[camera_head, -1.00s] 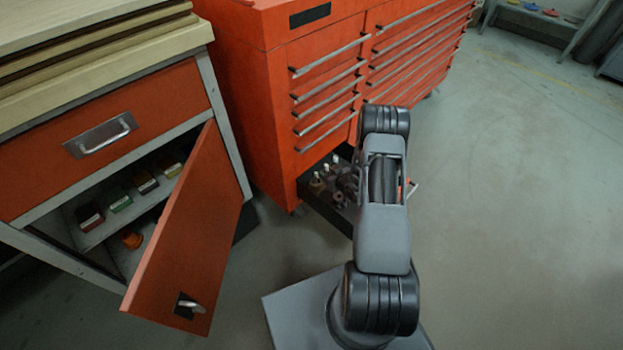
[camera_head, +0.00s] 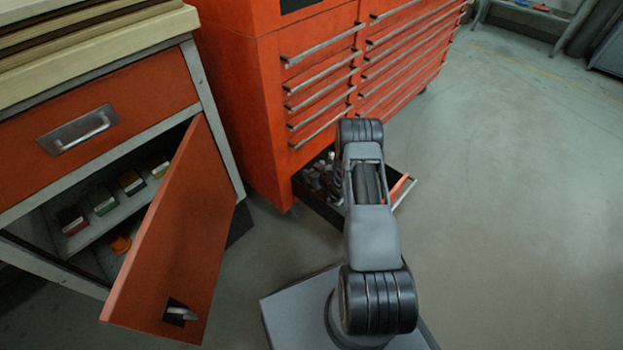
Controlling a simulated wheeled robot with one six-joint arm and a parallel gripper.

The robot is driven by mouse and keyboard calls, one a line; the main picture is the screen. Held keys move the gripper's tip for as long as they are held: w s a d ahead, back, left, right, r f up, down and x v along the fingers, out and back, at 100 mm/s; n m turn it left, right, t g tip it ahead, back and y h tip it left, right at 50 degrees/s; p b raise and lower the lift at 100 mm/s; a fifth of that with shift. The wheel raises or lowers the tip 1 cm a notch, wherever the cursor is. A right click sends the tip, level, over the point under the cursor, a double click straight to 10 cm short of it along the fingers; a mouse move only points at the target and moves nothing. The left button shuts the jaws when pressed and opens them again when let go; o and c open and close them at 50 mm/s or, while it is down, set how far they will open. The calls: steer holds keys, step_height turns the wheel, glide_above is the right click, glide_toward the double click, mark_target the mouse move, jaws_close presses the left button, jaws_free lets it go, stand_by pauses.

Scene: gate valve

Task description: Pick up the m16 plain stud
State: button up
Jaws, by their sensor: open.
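An open bottom drawer (camera_head: 320,205) of the red tool chest holds several small grey and pale metal parts (camera_head: 318,177). They are small and partly hidden behind my arm, so I cannot tell whether the M16 plain stud is among them. My arm stands in front of the drawer and reaches toward it. My gripper is hidden behind my own arm, so its jaws do not show.
The red tool chest (camera_head: 262,107) has several shut drawers above the open one. At left, a workbench cabinet has its orange door (camera_head: 178,238) standing open, with small boxes (camera_head: 104,201) on a shelf inside. The floor (camera_head: 510,200) at right is clear.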

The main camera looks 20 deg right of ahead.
jaws_close()
stand_by(0.3)
stand_by(0.3)
